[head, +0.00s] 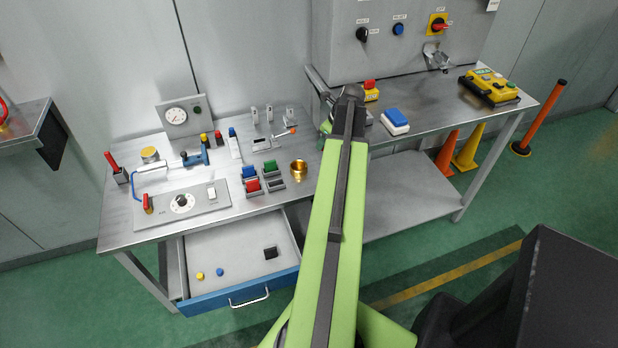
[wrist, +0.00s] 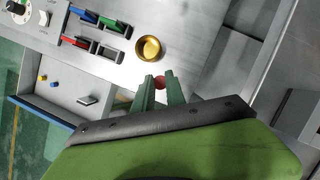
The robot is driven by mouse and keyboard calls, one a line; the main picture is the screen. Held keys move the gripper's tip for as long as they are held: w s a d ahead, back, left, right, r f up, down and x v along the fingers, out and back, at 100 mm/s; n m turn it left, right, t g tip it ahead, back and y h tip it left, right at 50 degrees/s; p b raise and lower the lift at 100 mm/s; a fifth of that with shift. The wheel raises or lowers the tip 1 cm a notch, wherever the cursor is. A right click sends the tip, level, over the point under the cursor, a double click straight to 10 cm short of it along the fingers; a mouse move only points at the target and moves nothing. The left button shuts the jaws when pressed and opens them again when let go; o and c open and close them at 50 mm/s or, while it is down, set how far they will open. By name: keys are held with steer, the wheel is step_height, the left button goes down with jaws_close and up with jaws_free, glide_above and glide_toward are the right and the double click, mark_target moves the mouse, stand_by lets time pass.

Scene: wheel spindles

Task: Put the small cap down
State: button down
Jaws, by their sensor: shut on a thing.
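My gripper (wrist: 161,88) is shut on a small red cap (wrist: 160,82) in the wrist view. The cap shows between the green fingertips, just below a brass cup (wrist: 150,49) in the picture, with bench surface beside it. In the head view, my arm hides the gripper and the red cap. The brass cup (head: 299,169) stands on the bench (head: 232,208) to the left of my arm. A yellow cap (head: 200,276) and a blue cap (head: 220,271) lie in the open drawer (head: 240,250) below.
Red, blue and green pieces sit in small holders (head: 276,184) left of the cup. A control panel (head: 182,205), a gauge box (head: 184,115) and several tools crowd the left bench. A blue-topped block (head: 396,121) and a yellow pendant (head: 490,87) lie on the right bench.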

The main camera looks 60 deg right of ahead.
step_height(320, 180, down, 15)
steer(key=b, duration=1.3)
steer(key=shift+s+b, duration=0.1)
steer(key=shift+b, duration=0.25)
steer(key=shift+r, duration=0.25)
steer(key=shift+f, duration=0.15)
steer(key=c, duration=1.4)
jaws_free()
steer(key=shift+o, duration=0.2)
